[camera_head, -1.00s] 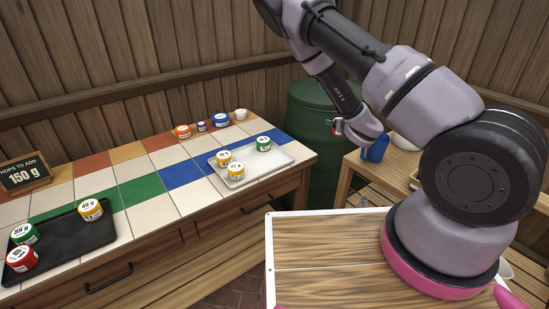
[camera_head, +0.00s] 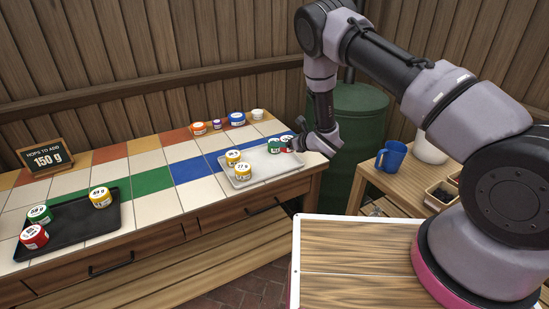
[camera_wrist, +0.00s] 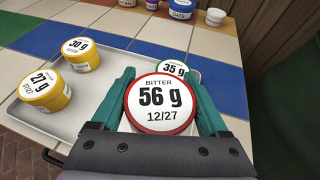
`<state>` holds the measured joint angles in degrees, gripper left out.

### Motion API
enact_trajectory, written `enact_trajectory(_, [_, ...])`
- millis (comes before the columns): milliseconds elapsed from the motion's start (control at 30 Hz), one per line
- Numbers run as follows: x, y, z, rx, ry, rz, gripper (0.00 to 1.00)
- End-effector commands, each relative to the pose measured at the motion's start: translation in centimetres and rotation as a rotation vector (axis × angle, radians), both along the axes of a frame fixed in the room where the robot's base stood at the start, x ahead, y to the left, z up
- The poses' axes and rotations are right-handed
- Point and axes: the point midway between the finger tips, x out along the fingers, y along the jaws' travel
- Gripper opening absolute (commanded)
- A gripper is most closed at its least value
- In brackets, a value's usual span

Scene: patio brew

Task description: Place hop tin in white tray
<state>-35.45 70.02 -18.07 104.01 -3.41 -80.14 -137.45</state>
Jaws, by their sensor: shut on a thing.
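My gripper (camera_head: 288,145) is shut on a red-rimmed hop tin (camera_wrist: 161,104), labelled "BITTER 56 g 12/27" in the wrist view. The tin is upright between my green fingers, over the right part of the white tray (camera_head: 259,173). I cannot tell whether it touches the tray floor. A green tin (camera_head: 273,146), labelled 35 g in the wrist view (camera_wrist: 174,68), stands in the tray close beyond the held tin and is partly hidden by it. Two yellow tins, the 30 g tin (camera_wrist: 81,54) and the 27 g tin (camera_wrist: 45,90), stand at the tray's left side.
A black tray (camera_head: 75,224) with green, red and yellow tins lies at the counter's left. A sign (camera_head: 45,155) reads "HOPS TO ADD 150 g". Several more tins line the back edge. A blue mug (camera_head: 391,157) stands on the right side table. The white tray's front middle is free.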

Motion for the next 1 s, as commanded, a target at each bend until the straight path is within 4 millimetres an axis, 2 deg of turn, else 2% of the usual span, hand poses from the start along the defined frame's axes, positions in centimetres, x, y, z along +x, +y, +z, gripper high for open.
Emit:
enact_trajectory(100, [0.0,-0.1,-1.9,0.0,0.0,-0.001,0.2])
enact_trajectory(267, [0.0,0.0,-3.0,0.001,0.0,-0.001,0.2])
enact_trajectory(500, [0.0,-0.1,-6.1,0.0,0.0,-0.003,0.2])
enact_trajectory(867, [0.0,-0.1,-6.5,0.001,-0.001,-0.002,0.2])
enact_trajectory(900, [0.1,-0.1,-6.5,0.001,-0.001,-0.003,0.89])
enact_trajectory(933, [0.0,-0.1,-6.5,0.001,-0.001,-0.003,1.0])
enact_trajectory(1000, [0.0,-0.1,-6.5,0.002,-0.001,-0.002,1.0])
